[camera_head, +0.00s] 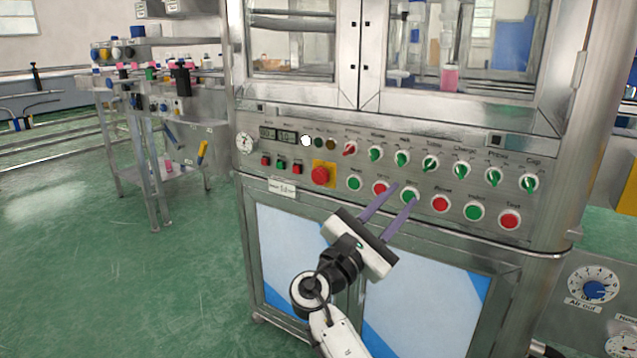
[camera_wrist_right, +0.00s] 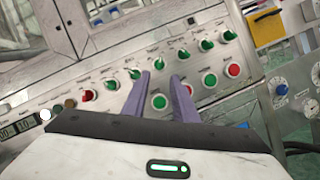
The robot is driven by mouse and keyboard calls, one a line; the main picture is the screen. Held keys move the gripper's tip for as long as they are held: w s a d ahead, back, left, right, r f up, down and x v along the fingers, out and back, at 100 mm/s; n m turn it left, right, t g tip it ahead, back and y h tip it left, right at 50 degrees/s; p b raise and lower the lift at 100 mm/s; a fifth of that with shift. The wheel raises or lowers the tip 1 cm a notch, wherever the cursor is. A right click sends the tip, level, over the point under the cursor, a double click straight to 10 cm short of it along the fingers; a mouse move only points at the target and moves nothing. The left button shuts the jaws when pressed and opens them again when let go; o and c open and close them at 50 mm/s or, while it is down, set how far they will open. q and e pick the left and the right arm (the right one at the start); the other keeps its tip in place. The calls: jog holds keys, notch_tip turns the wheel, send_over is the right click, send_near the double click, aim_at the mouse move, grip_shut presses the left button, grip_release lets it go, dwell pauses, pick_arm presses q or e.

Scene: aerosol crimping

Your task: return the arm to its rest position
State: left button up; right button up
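My right gripper (camera_head: 393,204) is in front of the control panel (camera_head: 262,180) of the crimping machine. Its two purple-grey fingers are parted by a gap with nothing between them. The fingertips point toward the lower row of buttons, over the area of a red button (camera_head: 381,187) and a green button (camera_head: 411,195). In the right wrist view the fingers (camera_wrist_right: 163,80) are apart, with a green button (camera_wrist_right: 160,102) showing between them. I cannot tell whether a fingertip touches the panel. My left gripper is not in view.
A red emergency knob (camera_head: 320,176) on a yellow plate and a row of green selector knobs (camera_head: 430,164) stick out from the panel. Glass doors (camera_head: 290,50) are above. A shelf rack (camera_head: 160,110) stands at the left. Green floor (camera_head: 90,270) is open at the left.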

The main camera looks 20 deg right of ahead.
jog(key=s+d+f+m+g+y, duration=0.2)
jog(key=s+f+m+y, duration=0.25)
jog(key=s+f, duration=0.6)
jog(key=s+d+f+m+g+y, duration=0.2)
jog(key=s+f+m+y, duration=0.25)
jog(key=f, duration=1.15)
jog(key=s+a+f+m+g+y, duration=0.1)
jog(key=s+a+f+m+y, duration=0.25)
jog(key=s+f, duration=0.35)
jog(key=s+a+m+g+y, duration=0.25)
jog(key=s+a+y, duration=0.45)
jog(key=s+a, duration=0.5)
jog(key=w+a+f+t+y, duration=0.2)
jog(key=w+a+t+y, duration=0.25)
jog(key=a, duration=0.35)
pick_arm(q)
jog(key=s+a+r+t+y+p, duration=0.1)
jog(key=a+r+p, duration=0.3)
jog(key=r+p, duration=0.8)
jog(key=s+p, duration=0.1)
jog(key=p, duration=0.8)
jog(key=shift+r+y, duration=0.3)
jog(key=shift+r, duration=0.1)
pick_arm(e)
jog(key=s+d+r+t+h, duration=0.1)
jog(key=d+r+h, duration=0.1)
jog(key=r, duration=1.1)
jog(key=shift+s+d, duration=0.3)
jog(key=shift+d, duration=0.5)
